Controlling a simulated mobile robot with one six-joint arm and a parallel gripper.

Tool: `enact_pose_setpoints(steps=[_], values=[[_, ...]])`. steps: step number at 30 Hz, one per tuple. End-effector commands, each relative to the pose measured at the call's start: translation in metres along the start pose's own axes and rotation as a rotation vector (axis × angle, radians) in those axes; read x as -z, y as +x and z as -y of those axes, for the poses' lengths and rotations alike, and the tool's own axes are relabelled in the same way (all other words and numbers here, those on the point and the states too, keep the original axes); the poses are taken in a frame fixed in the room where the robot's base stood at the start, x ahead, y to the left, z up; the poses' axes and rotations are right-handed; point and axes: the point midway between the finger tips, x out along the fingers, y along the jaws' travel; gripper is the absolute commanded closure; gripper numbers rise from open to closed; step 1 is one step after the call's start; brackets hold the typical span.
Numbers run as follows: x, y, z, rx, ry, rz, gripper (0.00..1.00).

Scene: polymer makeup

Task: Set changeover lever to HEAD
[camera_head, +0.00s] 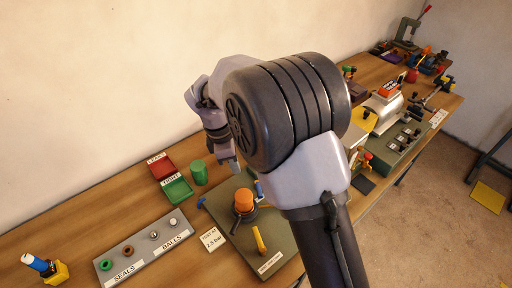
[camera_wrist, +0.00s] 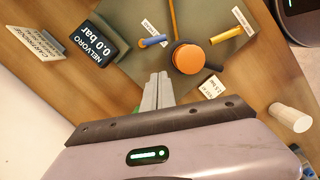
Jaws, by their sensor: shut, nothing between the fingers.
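A green plate (camera_head: 232,210) carries a round orange knob (camera_head: 243,200) on a dark base, a blue handle (camera_head: 259,188) and a yellow handle (camera_head: 259,240). In the wrist view the same plate shows the orange knob (camera_wrist: 188,58), blue handle (camera_wrist: 153,41), yellow handle (camera_wrist: 226,36) and a thin orange rod (camera_wrist: 173,18). In the head view my arm hides part of the plate.
A black display (camera_wrist: 101,40) reads 0.0 bar beside a Cartridge sign (camera_wrist: 36,42). A white card (camera_head: 212,239) reads 2.5 bar. Red (camera_head: 161,168) and green (camera_head: 178,190) trays, a green cylinder (camera_head: 199,172) and a seals-and-balls board (camera_head: 147,248) stand left of the plate.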

Motion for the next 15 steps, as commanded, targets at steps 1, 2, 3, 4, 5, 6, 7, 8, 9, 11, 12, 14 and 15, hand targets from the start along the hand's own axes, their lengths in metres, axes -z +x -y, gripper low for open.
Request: enact_pose_setpoints(steps=[1,2,3,4,5,6,7,8,9,11,12,14,15], values=[[0.002,0.003,-0.001,0.003,-0.017,0.005,1.00],[0.003,0.004,-0.001,0.004,-0.024,0.006,1.00],[0.003,0.004,-0.002,0.004,-0.028,0.007,1.00],[0.003,0.004,-0.002,0.004,-0.029,0.007,1.00],[0.003,0.004,-0.002,0.004,-0.028,0.007,1.00],[0.003,0.004,-0.002,0.004,-0.027,0.006,1.00],[0.003,0.004,-0.002,0.004,-0.026,0.006,1.00],[0.003,0.004,-0.001,0.004,-0.026,0.006,1.00],[0.003,0.004,-0.001,0.004,-0.025,0.006,1.00],[0.002,0.006,-0.001,0.005,-0.024,0.006,1.00],[0.002,0.009,-0.001,0.005,-0.024,0.006,1.00],[0.003,0.017,-0.001,0.007,-0.023,0.006,1.00],[0.003,0.025,-0.001,0.006,-0.023,0.006,1.00]])
